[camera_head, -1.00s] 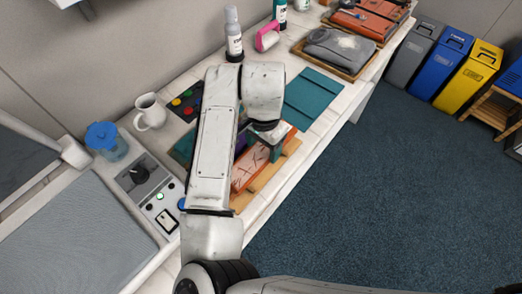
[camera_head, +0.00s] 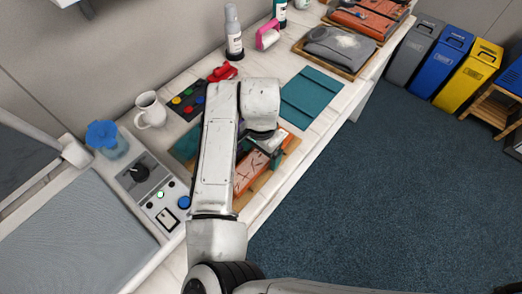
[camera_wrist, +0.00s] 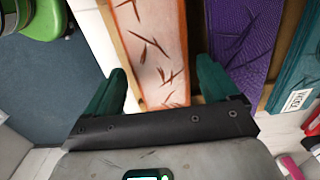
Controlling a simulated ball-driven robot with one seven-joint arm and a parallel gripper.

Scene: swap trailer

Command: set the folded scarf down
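The folded scarf, an orange and pale cloth with dark brown marks (camera_head: 250,173), lies on a wooden tray (camera_head: 268,181) on the bench. In the wrist view the scarf (camera_wrist: 155,45) runs between the two dark green fingers of my gripper (camera_wrist: 162,88). The fingers stand apart on either side of it, with narrow gaps showing, so my gripper looks open. In the head view my gripper (camera_head: 268,148) is over the far part of the scarf, partly hidden by my arm. A purple folded cloth (camera_wrist: 245,40) lies alongside on the right in the wrist view.
A teal folded cloth (camera_head: 308,97) lies beyond the tray. A grey garment on a tray (camera_head: 335,48), bottles (camera_head: 233,38), a white jug (camera_head: 150,110) and a control box (camera_head: 155,190) stand along the bench. Bins (camera_head: 440,58) stand on the floor at right.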

